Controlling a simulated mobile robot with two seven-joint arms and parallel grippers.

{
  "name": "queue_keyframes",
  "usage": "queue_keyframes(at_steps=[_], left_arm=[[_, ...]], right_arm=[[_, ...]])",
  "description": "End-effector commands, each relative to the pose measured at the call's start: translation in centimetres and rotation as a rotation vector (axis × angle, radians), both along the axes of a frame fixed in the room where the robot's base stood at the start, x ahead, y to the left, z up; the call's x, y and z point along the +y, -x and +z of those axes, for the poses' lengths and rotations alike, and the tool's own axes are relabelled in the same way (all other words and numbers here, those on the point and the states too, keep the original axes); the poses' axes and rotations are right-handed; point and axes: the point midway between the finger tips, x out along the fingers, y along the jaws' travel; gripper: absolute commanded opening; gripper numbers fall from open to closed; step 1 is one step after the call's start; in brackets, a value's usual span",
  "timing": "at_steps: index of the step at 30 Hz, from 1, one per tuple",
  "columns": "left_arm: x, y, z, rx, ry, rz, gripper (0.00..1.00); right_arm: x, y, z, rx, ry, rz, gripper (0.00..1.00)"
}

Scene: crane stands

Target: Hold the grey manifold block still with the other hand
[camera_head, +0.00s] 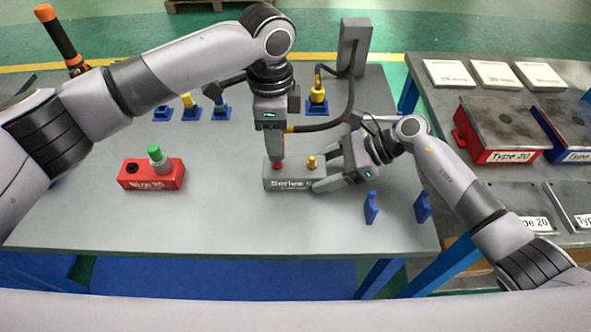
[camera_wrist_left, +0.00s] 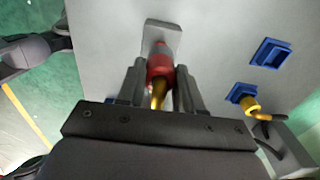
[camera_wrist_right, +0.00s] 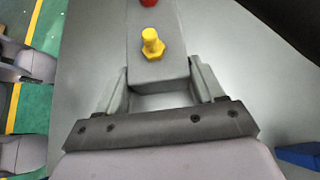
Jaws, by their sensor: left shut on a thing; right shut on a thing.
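The grey manifold block (camera_head: 290,184), lettered "Series", lies on the table in the head view. It also shows in the right wrist view (camera_wrist_right: 172,70). My right gripper (camera_head: 322,180) is shut on its right end, one finger on each side in the right wrist view (camera_wrist_right: 160,84). A yellow fitting (camera_head: 311,162) stands upright on the block near that gripper. My left gripper (camera_head: 277,152) points down over the block's left end. It is shut on a red fitting (camera_wrist_left: 160,62) with a brass-coloured stem (camera_wrist_left: 158,93). The fitting's seat is hard to see.
A red block (camera_head: 140,176) with a green-topped fitting (camera_head: 156,156) stands to the left. Blue holders (camera_head: 219,112) line the back, and two blue stands (camera_head: 371,208) are at the right front. A grey post (camera_head: 353,48) with a cable stands behind.

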Motion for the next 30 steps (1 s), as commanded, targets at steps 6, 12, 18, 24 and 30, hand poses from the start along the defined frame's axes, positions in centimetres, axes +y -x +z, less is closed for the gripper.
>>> queue_keyframes(at_steps=[6, 12, 18, 24, 30], left_arm=[[0.0, -0.1, 1.2, -0.002, 0.002, 0.000, 0.01], [-0.1, -0.1, 2.2, -0.002, 0.002, 0.000, 0.01], [0.0, 0.0, 2.5, -0.001, 0.002, 0.000, 0.01], [0.0, 0.0, 2.5, -0.001, 0.001, 0.000, 0.01], [0.0, 0.0, 2.5, -0.001, 0.001, 0.000, 0.01]], right_arm=[[0.0, 0.0, 0.0, 0.000, 0.000, 0.000, 0.27], [0.0, 0.0, 0.0, 0.000, 0.000, 0.000, 0.27], [0.0, 0.0, 0.0, 0.001, 0.000, 0.001, 0.27], [0.0, 0.0, 0.0, 0.001, 0.000, 0.001, 0.74], [0.0, 0.0, 0.0, 0.001, 0.000, 0.001, 0.98]])
